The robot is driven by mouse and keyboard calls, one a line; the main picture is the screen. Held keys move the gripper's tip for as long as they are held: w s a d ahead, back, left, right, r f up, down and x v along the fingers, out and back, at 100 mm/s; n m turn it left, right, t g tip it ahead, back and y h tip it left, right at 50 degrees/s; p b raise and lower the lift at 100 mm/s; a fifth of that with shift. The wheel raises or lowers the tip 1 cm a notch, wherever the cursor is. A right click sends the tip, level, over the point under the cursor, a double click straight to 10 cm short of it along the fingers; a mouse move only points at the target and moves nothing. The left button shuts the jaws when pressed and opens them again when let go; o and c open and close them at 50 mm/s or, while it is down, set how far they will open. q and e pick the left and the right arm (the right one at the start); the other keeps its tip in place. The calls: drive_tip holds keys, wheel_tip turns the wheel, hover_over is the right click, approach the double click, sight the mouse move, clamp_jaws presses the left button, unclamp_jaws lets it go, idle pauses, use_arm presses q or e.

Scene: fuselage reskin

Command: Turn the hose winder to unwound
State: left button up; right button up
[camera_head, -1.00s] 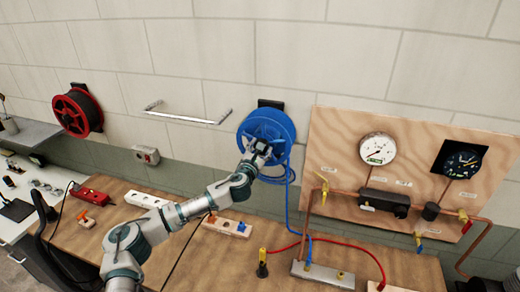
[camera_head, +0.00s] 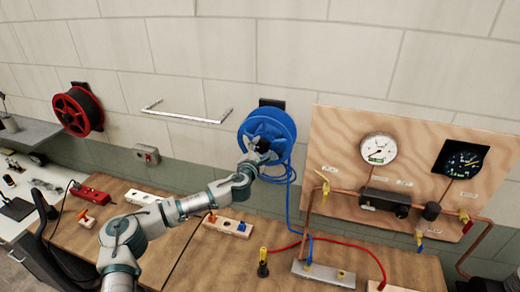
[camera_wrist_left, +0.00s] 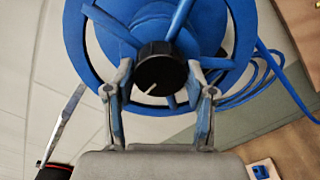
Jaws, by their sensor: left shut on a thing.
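The hose winder (camera_head: 283,122) is a blue reel on a black bracket on the wall, with blue hose hanging below it. A round black knob (camera_wrist_left: 160,68) with a pale mark sits at its hub. My left gripper (camera_wrist_left: 160,80) has one finger on each side of the knob and is shut on it. In the head view my left gripper (camera_head: 260,148) is at the front of the reel and partly hides the hub. My right gripper is in neither current view.
A wooden panel (camera_head: 335,125) with gauges, valves and copper pipes is right of the reel. A metal rail (camera_head: 185,118) and a red reel (camera_head: 75,112) are on the wall to the left. Power strips and hoses lie on the workbench (camera_head: 190,270) below.

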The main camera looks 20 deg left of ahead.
use_arm(q)
drive_tip(key=shift+d+f, duration=0.1)
drive_tip(key=shift+d, duration=0.05)
drive_tip(key=o, duration=1.2)
drive_tip(key=shift+c, duration=0.2)
drive_tip(key=shift+w+d, duration=0.1)
drive_tip(key=shift+w, duration=0.1)
drive_tip(key=shift+s, duration=0.45)
drive_tip(key=s, duration=1.1)
drive_tip(key=shift+a, duration=0.25)
